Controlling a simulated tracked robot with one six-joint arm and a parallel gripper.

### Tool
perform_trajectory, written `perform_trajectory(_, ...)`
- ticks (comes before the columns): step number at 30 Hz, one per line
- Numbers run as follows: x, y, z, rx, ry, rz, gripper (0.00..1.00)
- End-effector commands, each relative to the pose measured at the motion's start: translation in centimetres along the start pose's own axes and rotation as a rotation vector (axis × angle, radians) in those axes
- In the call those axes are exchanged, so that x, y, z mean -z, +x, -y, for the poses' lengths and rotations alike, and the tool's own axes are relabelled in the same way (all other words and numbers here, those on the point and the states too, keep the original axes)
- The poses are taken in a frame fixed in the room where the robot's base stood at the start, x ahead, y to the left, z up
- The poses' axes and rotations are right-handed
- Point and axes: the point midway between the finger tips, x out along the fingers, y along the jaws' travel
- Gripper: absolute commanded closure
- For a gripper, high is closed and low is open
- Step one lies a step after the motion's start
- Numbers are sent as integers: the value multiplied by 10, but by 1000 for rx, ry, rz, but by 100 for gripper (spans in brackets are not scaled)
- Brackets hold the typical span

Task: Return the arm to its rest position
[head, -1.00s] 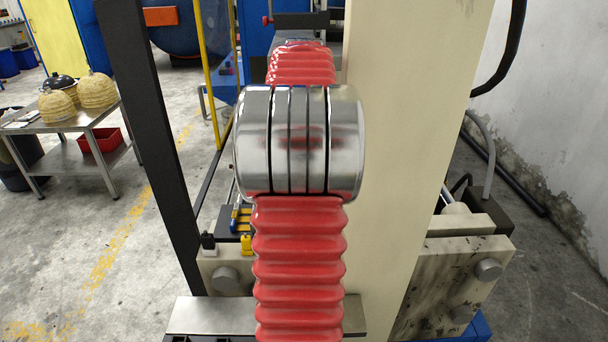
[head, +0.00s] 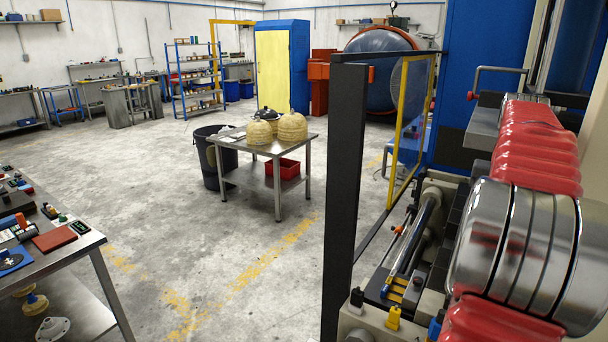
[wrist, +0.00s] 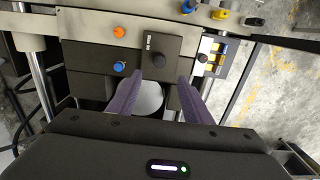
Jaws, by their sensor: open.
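My arm, in a red ribbed sleeve (head: 537,140) with a shiny metal joint (head: 525,250), fills the right edge of the head view. It reaches over the press, and its gripper is out of sight in that view. In the wrist view my gripper (wrist: 159,80) is open, with two dark purple fingers apart and nothing held between them. Beyond the fingers lies a pale grey round surface (wrist: 150,100), partly hidden by the gripper body. A dark block with a black knob (wrist: 159,60) is just past the fingertips.
A black post (head: 345,190) and yellow frame stand left of the arm. Orange (wrist: 119,31) and blue (wrist: 119,66) knobs sit near the gripper. A steel table (head: 265,147) with beige domes and a workbench (head: 60,250) stand left. Floor between them is open.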

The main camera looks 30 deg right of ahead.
Motion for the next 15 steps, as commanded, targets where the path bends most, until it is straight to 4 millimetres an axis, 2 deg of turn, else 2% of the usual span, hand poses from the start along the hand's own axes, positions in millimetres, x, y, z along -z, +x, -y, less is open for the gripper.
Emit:
perform_trajectory(5, 0, 0, 0, 0, 1, -2, 55)
perform_trajectory(10, 10, 3, 0, -1, 5, -38, 55)
perform_trajectory(15, 9, 35, 0, -1, 11, -45, 55)
